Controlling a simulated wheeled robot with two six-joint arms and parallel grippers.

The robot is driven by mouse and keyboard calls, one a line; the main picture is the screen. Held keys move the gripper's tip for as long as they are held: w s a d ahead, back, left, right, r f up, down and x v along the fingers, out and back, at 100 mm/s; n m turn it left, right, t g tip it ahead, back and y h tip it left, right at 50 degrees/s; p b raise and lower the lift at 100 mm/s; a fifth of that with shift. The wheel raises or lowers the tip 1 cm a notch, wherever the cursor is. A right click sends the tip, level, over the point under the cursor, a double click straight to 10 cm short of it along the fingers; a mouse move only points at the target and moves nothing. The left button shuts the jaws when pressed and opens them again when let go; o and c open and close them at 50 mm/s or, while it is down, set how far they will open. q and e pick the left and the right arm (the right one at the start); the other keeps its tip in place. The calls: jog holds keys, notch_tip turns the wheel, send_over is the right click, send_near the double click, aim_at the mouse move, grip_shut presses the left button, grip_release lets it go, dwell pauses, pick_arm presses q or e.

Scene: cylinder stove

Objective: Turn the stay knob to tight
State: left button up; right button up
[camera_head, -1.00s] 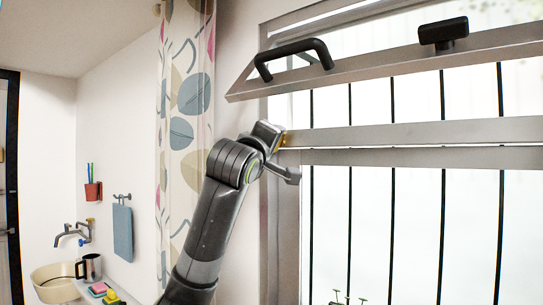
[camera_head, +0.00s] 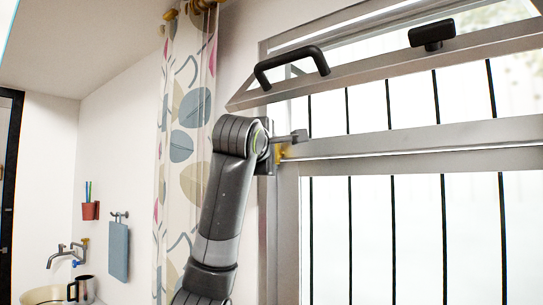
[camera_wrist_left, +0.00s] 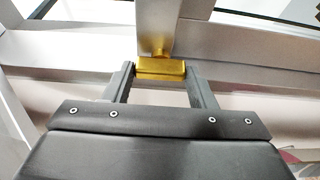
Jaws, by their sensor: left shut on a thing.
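The stay knob is a small gold block (camera_wrist_left: 161,68) at the foot of a grey metal bar (camera_wrist_left: 157,25) in the left wrist view. My left gripper (camera_wrist_left: 161,74) is shut on this knob, with one finger at each end of it. In the head view the gold knob (camera_head: 282,153) shows as a small patch at the left side of the window frame, partly hidden by my left gripper. Any tight or loose marking is not visible. My right gripper is in neither view.
The tilted window sash (camera_head: 400,76) stands out above my wrist, with a black handle (camera_head: 291,62) and a black latch (camera_head: 432,33). A patterned curtain (camera_head: 184,120) hangs close to the left of my arm. Dark vertical bars (camera_head: 393,235) stand behind the glass.

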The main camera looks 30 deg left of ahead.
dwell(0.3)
pick_arm(q)
jog(key=o, duration=1)
jog(key=b+v, duration=1.4)
jog(key=v, duration=0.3)
jog(key=shift+s+b, duration=0.15)
jog(key=shift+b, duration=0.15)
jog(key=shift+r, duration=0.1)
